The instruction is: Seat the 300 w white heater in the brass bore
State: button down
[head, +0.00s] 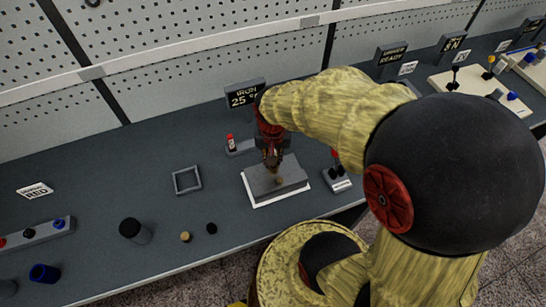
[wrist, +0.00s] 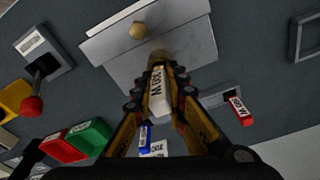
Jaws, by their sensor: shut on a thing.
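My gripper (wrist: 157,80) is shut on the white heater (wrist: 158,100), which has dark lettering along its side. In the wrist view the heater's far end points at a brass-coloured round part (wrist: 157,57) at the edge of the grey block (wrist: 185,38). The fingertips cover where they meet, so I cannot tell whether the heater is inside the bore. In the head view my gripper (head: 271,158) is over the back of the grey block (head: 262,185), pointing down. The heater is not clear there. A tan knob (head: 279,180) shows on the block.
A small red labelled piece (head: 231,142) stands in a grey holder left of the block. A grey box with a red-knobbed lever (head: 337,179) is close on the right. An empty square frame (head: 187,180) and a dark cylinder (head: 133,231) lie left. Bare bench separates them.

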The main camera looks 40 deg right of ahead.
jog(key=shift+f+b, duration=0.3)
jog(key=shift+f, duration=0.2)
dwell(0.7)
jog(key=c, duration=1.7)
grip_release()
jog(key=r, duration=0.8)
jog(key=s+a+r, duration=0.1)
jog(key=r, duration=0.3)
jog(key=shift+s, duration=0.1)
jog(key=shift+n, duration=0.3)
